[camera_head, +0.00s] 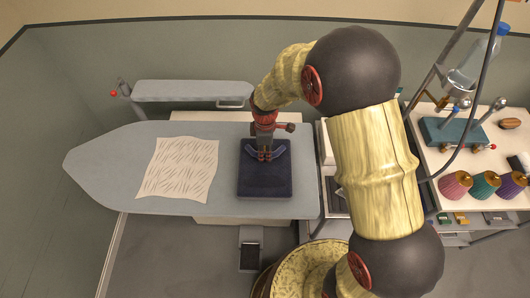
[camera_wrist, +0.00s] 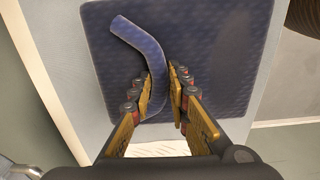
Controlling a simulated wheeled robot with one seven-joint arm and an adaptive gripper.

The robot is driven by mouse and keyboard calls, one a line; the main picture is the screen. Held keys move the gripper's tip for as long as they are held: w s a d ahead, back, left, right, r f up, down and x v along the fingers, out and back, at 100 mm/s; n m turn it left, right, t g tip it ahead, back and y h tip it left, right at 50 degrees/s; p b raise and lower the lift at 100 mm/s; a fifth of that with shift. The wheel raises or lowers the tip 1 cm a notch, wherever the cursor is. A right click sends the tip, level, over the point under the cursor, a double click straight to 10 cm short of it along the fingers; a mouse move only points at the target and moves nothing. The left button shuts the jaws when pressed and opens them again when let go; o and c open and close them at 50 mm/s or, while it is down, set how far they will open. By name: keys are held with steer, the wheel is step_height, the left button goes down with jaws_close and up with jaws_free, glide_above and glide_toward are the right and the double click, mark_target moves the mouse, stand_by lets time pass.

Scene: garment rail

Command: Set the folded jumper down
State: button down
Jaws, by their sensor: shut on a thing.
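The folded jumper (camera_head: 264,184) is a flat, dark navy square at the right end of the grey ironing board (camera_head: 105,165). It fills much of the wrist view (camera_wrist: 225,55). A lighter blue curved roll (camera_wrist: 140,37), like a collar, stands out from its top. My gripper (camera_head: 265,155) points down over the jumper's far half. In the wrist view its fingers (camera_wrist: 162,92) are closed on the roll from both sides. The jumper looks level, and I cannot tell whether its underside touches the board.
A creased pale cloth (camera_head: 180,168) lies on the board to the left. A small padded sleeve board (camera_head: 190,90) stands behind. On the right, a white side table (camera_head: 440,165) holds thread cones (camera_head: 485,186), a teal-based device (camera_head: 458,128) and a bottle (camera_head: 490,48).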

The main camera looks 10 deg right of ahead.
steer(key=c, duration=1.7)
jaws_free()
steer(key=shift+r, duration=0.1)
step_height(320, 180, up, 12)
steer(key=p, duration=0.1)
steer(key=s+d+r+m+t, duration=0.1)
steer(key=s+d+r+m, duration=0.25)
steer(key=r, duration=0.35)
steer(key=s+d+r+m+t, duration=0.2)
steer(key=s+r+m, duration=0.1)
steer(key=s+r, duration=0.3)
steer(key=s+d+r+m+t, duration=0.1)
steer(key=s+r+m, duration=0.1)
steer(key=s+m, duration=0.1)
steer(key=s+d+r+m, duration=0.1)
steer(key=s+r+m, duration=0.1)
steer(key=s, duration=0.3)
steer(key=s+d+r+m+t, duration=0.1)
steer(key=s+d+r+m, duration=0.1)
steer(key=s+m, duration=0.2)
steer(key=shift+s+d+r+t, duration=0.1)
steer(key=shift+s+r+t, duration=0.2)
steer(key=shift+s+r, duration=0.1)
